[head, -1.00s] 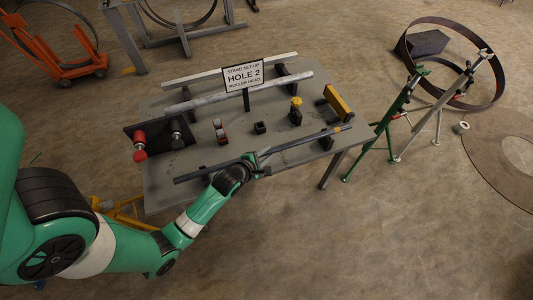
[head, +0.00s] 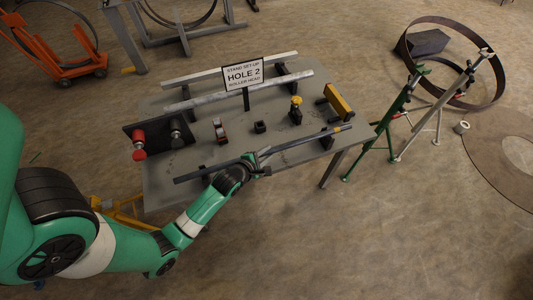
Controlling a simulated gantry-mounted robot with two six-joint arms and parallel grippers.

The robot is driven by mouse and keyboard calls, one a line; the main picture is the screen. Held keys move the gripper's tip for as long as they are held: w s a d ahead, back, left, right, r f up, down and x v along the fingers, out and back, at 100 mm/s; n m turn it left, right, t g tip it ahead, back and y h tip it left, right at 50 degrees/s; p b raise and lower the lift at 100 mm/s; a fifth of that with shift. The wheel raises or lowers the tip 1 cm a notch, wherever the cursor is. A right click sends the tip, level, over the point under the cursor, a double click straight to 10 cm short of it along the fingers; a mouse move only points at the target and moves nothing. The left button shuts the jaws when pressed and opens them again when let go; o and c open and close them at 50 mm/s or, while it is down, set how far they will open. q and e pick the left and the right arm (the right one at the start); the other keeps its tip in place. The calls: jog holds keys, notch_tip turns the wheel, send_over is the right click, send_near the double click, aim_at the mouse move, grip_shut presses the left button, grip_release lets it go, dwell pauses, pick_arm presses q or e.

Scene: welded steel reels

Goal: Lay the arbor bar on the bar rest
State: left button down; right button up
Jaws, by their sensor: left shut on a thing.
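The bar is held over the front edge of the grey table, running from lower left to upper right. I cannot tell its exact height above the table. At the back of the table, dark supports (head: 279,70) carry a round grey bar (head: 240,91) and a pale bar (head: 197,75); these supports look like the bar rest, but I cannot be sure. My right gripper is out of view.
A "HOLE 2" sign (head: 243,74) stands among the rear bars. The table (head: 165,178) also holds red and dark cylinders (head: 138,142), a yellow-topped part (head: 296,103) and a yellow block (head: 338,101). Green and grey stands (head: 397,112) and a large ring (head: 405,55) are right.

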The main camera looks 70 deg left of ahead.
pick_arm(q)
jog(key=shift+w+f+b, duration=0.1)
jog(key=shift+f+b, duration=0.2)
jog(key=shift+b, duration=0.1)
dwell(0.5)
jog(key=c, duration=0.7)
grip_release()
jog(key=shift+o, duration=0.7)
jog(key=shift+f, duration=0.3)
jog(key=o, duration=0.4)
jog(key=shift+r, duration=0.1)
jog(key=shift+o, duration=0.2)
jog(key=shift+o, duration=0.6)
